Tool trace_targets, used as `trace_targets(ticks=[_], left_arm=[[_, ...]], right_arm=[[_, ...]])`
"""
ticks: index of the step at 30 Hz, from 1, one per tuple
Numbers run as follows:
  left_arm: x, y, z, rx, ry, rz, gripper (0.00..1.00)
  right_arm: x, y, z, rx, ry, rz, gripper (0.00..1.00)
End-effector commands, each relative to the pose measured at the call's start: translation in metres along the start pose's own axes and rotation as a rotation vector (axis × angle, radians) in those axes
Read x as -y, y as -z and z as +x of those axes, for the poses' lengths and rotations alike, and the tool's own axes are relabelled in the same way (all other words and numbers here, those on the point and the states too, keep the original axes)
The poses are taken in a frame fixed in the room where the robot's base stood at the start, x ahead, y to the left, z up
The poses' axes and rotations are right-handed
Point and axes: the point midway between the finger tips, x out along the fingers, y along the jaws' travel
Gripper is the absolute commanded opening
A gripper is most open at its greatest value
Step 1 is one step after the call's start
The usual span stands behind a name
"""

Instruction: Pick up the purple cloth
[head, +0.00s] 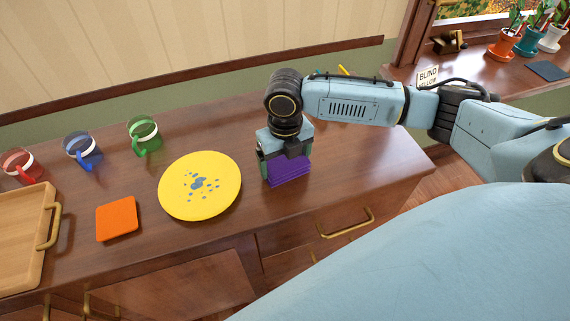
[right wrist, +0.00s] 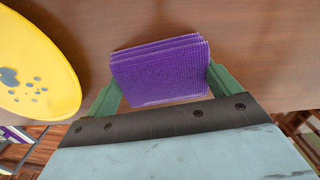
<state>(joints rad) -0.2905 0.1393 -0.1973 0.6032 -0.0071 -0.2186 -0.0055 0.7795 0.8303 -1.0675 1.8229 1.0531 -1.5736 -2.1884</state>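The purple cloth (head: 288,171) is a folded, layered stack on the wooden cabinet top, to the right of the yellow plate. In the right wrist view the cloth (right wrist: 160,72) lies between the two green fingers. My right gripper (head: 285,168) reaches down over the cloth, one finger at each side edge. In the right wrist view the gripper (right wrist: 166,86) has its fingers wide apart, close to the cloth's edges. Whether they press on it cannot be told. The gripper hides part of the cloth in the head view. My left gripper is not in view.
A yellow plate with blue spots (head: 222,170) is close on the left. An orange square (head: 117,218), a wooden tray (head: 22,250) and red, blue and green mugs (head: 146,130) stand farther left. The cabinet top (head: 370,155) is clear right of the cloth. Potted plants (head: 504,45) stand on the sill.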

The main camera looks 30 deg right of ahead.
Motion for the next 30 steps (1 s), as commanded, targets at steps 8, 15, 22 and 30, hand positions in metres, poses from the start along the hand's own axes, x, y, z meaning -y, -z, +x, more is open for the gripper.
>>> trace_targets(ticks=[8,15,22,30], left_arm=[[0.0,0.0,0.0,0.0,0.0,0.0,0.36],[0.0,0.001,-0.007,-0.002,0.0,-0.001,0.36],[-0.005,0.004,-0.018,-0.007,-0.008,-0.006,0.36],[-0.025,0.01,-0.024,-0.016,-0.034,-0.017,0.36]], right_arm=[[0.0,0.0,0.0,0.001,0.0,0.0,0.66],[0.0,-0.001,-0.023,0.005,0.0,-0.001,0.66],[0.0,-0.001,-0.071,0.004,0.0,0.0,0.66],[0.0,-0.001,-0.1,0.001,0.0,0.001,0.66]])
